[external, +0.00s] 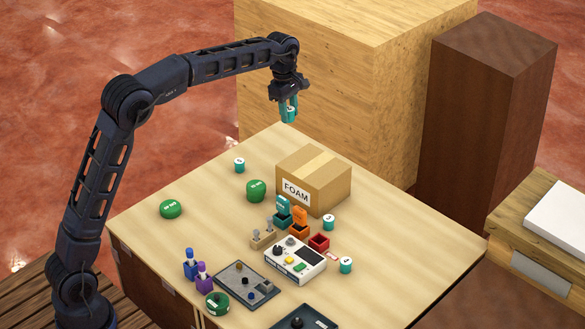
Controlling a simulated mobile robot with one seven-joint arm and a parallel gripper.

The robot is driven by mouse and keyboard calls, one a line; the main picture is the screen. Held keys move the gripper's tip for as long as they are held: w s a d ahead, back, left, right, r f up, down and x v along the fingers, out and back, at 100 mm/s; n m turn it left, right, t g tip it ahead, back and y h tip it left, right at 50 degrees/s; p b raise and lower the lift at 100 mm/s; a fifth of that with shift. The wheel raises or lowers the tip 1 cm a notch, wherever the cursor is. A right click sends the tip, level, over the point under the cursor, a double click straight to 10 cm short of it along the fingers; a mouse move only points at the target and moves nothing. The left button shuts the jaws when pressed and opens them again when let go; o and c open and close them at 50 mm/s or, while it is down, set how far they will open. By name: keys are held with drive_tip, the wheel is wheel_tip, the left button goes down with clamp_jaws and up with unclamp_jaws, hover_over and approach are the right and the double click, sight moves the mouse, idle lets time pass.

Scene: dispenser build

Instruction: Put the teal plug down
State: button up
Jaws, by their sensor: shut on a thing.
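The teal plug (289,113) is a small teal cylinder with a pale label. It is held up in the air near the far corner of the table. My gripper (288,101) points down and is shut on the plug, with a finger on each side of it. The wooden table (150,240) lies below and in front. Similar teal cylinders with white labels stand on the table: one at the left (239,165), one by the box (328,222) and one at the right (345,265).
A cardboard box marked FOAM (314,180) stands near the gripper. Green round pieces (171,209) sit at the left. A white control panel (295,260), coloured holders and a dark tray (245,285) crowd the front. The far-left tabletop is mostly clear. A large wooden block (330,70) stands behind.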

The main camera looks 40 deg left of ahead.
sight(305, 168)
drive_tip(key=w+d+r, duration=0.2)
drive_tip(key=w+d, duration=0.1)
drive_tip(key=w, duration=0.1)
drive_tip(key=f, duration=2)
drive_tip(key=shift+s+a, duration=0.1)
drive_tip(key=shift+s, duration=0.1)
drive_tip(key=shift+f, duration=0.1)
drive_tip(key=o, duration=1)
